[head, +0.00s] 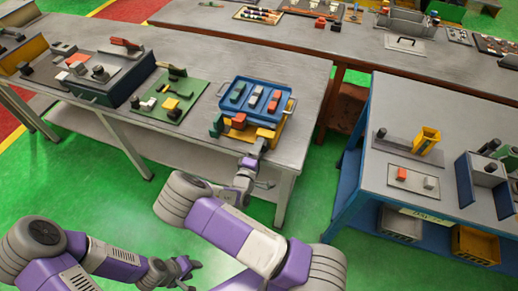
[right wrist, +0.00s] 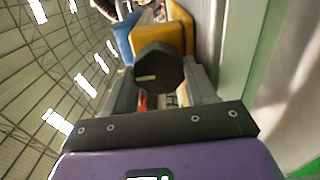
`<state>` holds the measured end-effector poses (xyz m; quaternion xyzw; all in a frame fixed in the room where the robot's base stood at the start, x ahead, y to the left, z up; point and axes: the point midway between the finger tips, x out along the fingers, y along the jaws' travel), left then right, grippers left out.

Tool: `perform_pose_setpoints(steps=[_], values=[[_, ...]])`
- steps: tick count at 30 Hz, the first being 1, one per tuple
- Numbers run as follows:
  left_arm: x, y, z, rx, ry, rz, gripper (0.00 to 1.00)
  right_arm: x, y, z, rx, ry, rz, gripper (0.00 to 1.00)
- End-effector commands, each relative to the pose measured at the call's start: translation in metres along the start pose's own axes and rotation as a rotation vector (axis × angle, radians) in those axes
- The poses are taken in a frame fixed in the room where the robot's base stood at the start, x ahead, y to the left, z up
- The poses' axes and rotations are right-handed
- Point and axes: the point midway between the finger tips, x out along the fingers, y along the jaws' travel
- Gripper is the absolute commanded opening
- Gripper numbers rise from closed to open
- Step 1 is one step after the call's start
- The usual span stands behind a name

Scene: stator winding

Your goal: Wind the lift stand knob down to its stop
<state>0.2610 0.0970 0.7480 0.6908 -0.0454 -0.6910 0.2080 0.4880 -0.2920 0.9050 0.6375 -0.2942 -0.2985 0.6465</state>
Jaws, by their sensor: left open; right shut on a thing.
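The lift stand is yellow (head: 272,136) and sits at the right front of the grey bench, with a blue tray (head: 243,108) on top. Its yellow body (right wrist: 178,38) also shows in the right wrist view. The dark, many-sided knob (right wrist: 160,72) sits between the fingers of my right gripper (right wrist: 160,88). In the head view my right gripper (head: 258,148) is at the stand's front and mostly covers the knob. It is shut on the knob. My left gripper (head: 188,272) is open and empty, low in front of the bench.
The blue tray carries several coloured blocks. A green block (head: 217,124) is at its left front. A green board (head: 169,100) with small parts lies to the left, beyond it a grey box (head: 98,75). A blue-framed table (head: 376,150) stands at right, across a green floor gap.

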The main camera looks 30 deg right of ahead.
Motion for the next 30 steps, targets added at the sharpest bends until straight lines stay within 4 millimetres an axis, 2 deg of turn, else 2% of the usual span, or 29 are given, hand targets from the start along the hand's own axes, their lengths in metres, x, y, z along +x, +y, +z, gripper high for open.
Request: perform_pose_setpoints(steps=[5,6,10,23,30], values=[[0.0,0.0,0.0,0.0,0.0,0.0,0.43,-0.001,-0.002,0.001,-0.007,0.0,-0.004,0.26],[0.0,0.0,0.0,0.0,0.0,0.0,0.43,-0.001,-0.002,0.001,-0.006,0.0,-0.004,0.61],[0.0,0.0,0.0,0.0,0.0,0.0,0.43,-0.001,-0.002,0.001,-0.005,0.0,-0.004,0.81],[0.0,0.0,0.0,0.0,0.0,0.0,0.43,-0.002,-0.004,0.0,-0.005,0.001,-0.011,0.81],[0.001,0.0,0.0,0.0,0.0,0.0,0.43,-0.021,-0.004,-0.002,-0.006,-0.008,-0.01,0.81]])
